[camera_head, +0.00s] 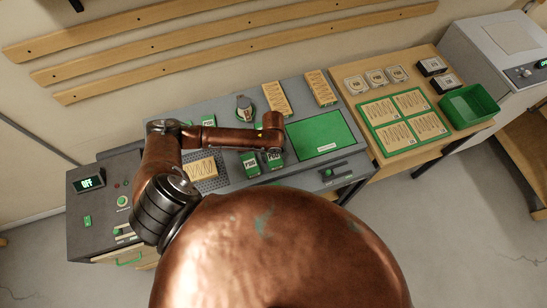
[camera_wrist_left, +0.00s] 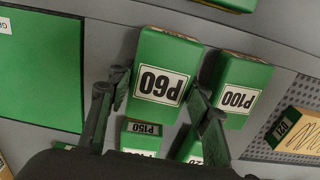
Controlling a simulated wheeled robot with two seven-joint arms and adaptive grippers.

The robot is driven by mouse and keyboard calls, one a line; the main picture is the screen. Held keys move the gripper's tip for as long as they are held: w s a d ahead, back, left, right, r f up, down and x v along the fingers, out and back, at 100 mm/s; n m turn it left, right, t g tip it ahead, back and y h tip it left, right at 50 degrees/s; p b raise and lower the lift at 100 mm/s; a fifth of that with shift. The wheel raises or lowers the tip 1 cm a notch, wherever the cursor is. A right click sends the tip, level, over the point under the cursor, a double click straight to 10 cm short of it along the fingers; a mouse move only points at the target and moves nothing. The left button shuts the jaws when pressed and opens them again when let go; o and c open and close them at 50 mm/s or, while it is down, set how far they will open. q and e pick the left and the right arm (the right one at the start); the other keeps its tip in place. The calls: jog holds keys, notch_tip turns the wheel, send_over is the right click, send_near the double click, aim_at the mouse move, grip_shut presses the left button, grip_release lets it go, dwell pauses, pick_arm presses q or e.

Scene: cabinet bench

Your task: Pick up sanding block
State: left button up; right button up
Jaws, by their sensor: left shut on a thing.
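The sanding block marked P60 (camera_wrist_left: 162,80) is green with a white label and sits between the two black fingers of my left gripper (camera_wrist_left: 157,100). The fingers touch its sides. In the head view the same block (camera_head: 272,160) is at the end of my copper-coloured left arm, which partly covers the gripper. Beside it is a second green block marked P100 (camera_wrist_left: 236,90), also in the head view (camera_head: 250,164). I cannot tell how far P60 is above the bench. My right gripper is not in view.
A green mat (camera_head: 318,134) lies right of the blocks. A perforated grey plate (camera_head: 214,184) with a wooden piece (camera_head: 200,168) lies to the left. A green bin (camera_head: 470,105) and a green-framed board (camera_head: 402,121) are on the wooden table at right.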

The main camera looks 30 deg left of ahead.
pick_arm(q)
jog(key=s+d+r, duration=0.1)
jog(key=r, duration=0.1)
jog(key=s+d+r, duration=0.1)
jog(key=r, duration=0.2)
jog(key=s+d+r, duration=0.1)
jog(key=d+r, duration=0.1)
jog(key=shift+s+d+r+b, duration=0.1)
jog(key=shift+s+r+b, duration=0.15)
jog(key=shift+r+b, duration=0.05)
jog(key=s+d+r, duration=0.3)
jog(key=s+d, duration=0.2)
jog(key=d, duration=0.1)
jog(key=shift+s+d+r+b, duration=0.25)
jog(key=shift+s+r+b, duration=0.05)
jog(key=shift+r+b, duration=0.1)
jog(key=shift+f, duration=0.1)
